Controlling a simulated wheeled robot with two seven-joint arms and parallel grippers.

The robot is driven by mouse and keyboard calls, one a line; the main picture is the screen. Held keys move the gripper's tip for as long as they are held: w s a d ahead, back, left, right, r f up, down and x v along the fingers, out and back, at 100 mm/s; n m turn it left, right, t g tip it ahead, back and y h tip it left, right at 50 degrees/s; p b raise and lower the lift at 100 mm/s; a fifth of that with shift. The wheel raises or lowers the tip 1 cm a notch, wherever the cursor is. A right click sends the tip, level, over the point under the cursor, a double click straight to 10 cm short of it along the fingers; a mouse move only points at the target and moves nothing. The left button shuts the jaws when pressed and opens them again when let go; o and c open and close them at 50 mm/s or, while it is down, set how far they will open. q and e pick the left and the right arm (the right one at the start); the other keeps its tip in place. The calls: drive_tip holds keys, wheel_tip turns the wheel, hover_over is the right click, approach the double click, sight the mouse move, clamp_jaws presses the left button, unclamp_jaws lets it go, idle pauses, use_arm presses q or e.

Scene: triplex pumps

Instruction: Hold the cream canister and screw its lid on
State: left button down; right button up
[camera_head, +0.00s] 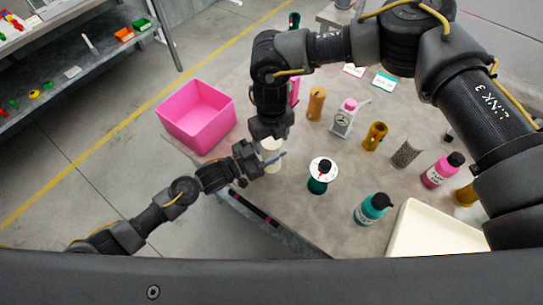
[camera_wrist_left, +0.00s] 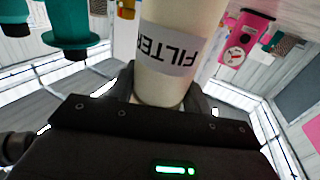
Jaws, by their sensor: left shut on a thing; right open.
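The cream canister (camera_head: 272,160) stands upright at the left part of the table in the head view, partly covered by my grippers. In the left wrist view the cream canister (camera_wrist_left: 168,85) fills the upper middle, with a white label reading FILTER. My left gripper (camera_head: 264,161) is shut on its body. My right gripper (camera_head: 269,136) points down directly over the canister's top and is open. The lid cannot be made out; the canister's top is hidden by my right gripper in the head view and out of frame in the wrist view.
A pink bin (camera_head: 197,116) stands left of the canister. A teal pump with a white disc (camera_head: 322,173) is close on the right. Beyond are a teal bottle (camera_head: 372,209), amber cylinder (camera_head: 375,136), pink bottle (camera_head: 441,170) and cream tray (camera_head: 437,232). Shelving (camera_head: 75,55) stands at far left.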

drive_tip(key=shift+c, duration=0.4)
drive_tip(key=c, duration=0.9)
drive_tip(key=m, duration=0.3)
drive_tip(key=shift+m, duration=0.3)
drive_tip(key=o, duration=1.1)
drive_tip(key=shift+c, duration=0.2)
drive_tip(key=shift+r, duration=2.3)
drive_tip(key=shift+c, duration=0.4)
